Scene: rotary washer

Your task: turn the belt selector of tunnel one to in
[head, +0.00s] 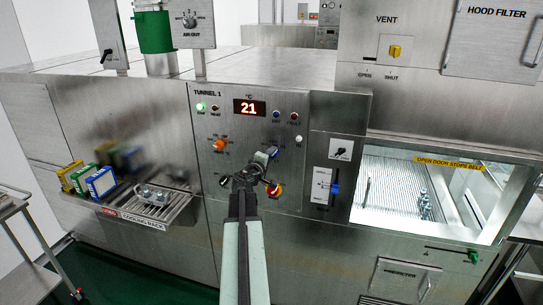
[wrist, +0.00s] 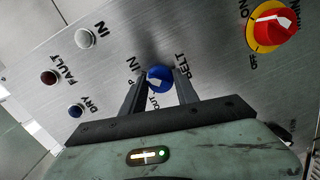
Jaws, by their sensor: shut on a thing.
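The belt selector is a blue round knob (wrist: 158,78) beside the word BELT in the wrist view, with IN printed to its upper left and OUT below it. A pale mark shows on the knob's lower left face, towards the OUT lettering. In the head view the blue knob (head: 273,151) sits on the TUNNEL 1 panel (head: 237,165), lower right of the display. My gripper (wrist: 161,74) is shut on the knob, with one finger on each side. In the head view my gripper (head: 263,160) partly hides the knob and the panel below.
A red and yellow rotary switch (wrist: 271,27) marked ON and OFF is close by. A white IN lamp (wrist: 85,38), a FAULT lamp (wrist: 49,77) and a DRY lamp (wrist: 75,111) are on the panel. An orange knob (head: 219,145) is left of my gripper. A cooling rack (head: 160,205) juts out at left.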

